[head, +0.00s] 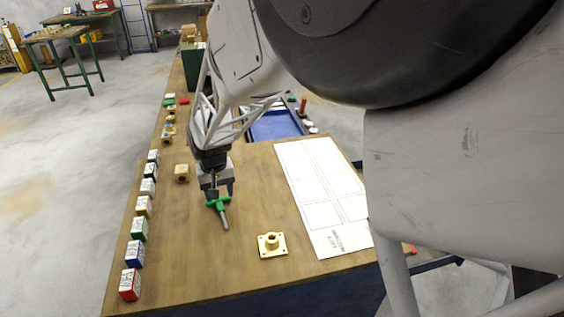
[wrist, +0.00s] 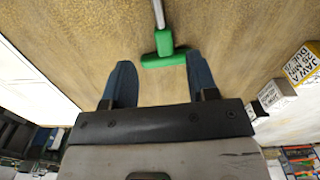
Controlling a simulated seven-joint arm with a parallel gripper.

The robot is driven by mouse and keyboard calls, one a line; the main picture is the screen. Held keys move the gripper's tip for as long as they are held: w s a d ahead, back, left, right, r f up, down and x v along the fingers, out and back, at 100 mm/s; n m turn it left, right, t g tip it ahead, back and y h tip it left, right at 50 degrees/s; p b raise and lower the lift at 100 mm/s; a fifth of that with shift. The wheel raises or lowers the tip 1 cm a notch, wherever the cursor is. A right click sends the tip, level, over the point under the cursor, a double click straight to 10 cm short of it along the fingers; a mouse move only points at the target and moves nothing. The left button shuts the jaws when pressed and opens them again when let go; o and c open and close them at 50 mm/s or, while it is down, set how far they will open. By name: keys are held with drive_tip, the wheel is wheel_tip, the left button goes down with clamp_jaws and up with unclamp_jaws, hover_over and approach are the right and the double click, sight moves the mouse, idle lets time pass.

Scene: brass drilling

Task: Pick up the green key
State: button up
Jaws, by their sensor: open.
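The green key (head: 218,204) is a T-shaped tool with a green crossbar handle and a grey metal shaft. It is on the wooden table, its shaft pointing toward the near edge in the head view. My gripper (head: 216,192) points down at the handle. In the wrist view the green handle (wrist: 164,52) shows between and just past the two blue fingertips of my open gripper (wrist: 160,68). The handle's right end is close to the right finger; I cannot tell whether they touch. The shaft runs away from my gripper. Nothing is gripped.
A brass flanged part (head: 272,245) stands near the key, and a small brass block (head: 182,173) lies behind it. Several labelled blocks (head: 139,228) line the table's left edge. A white printed sheet (head: 322,195) lies on the right. A blue tray (head: 275,125) is farther back.

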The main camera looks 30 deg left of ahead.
sight(221, 208)
drive_tip(key=shift+f, duration=0.25)
drive_tip(key=shift+s+a+f, duration=0.1)
drive_tip(key=shift+s+f, duration=0.05)
drive_tip(key=shift+f, duration=2.45)
clamp_jaws()
drive_tip(key=shift+r, duration=0.1)
wheel_tip(221, 208, up, 10)
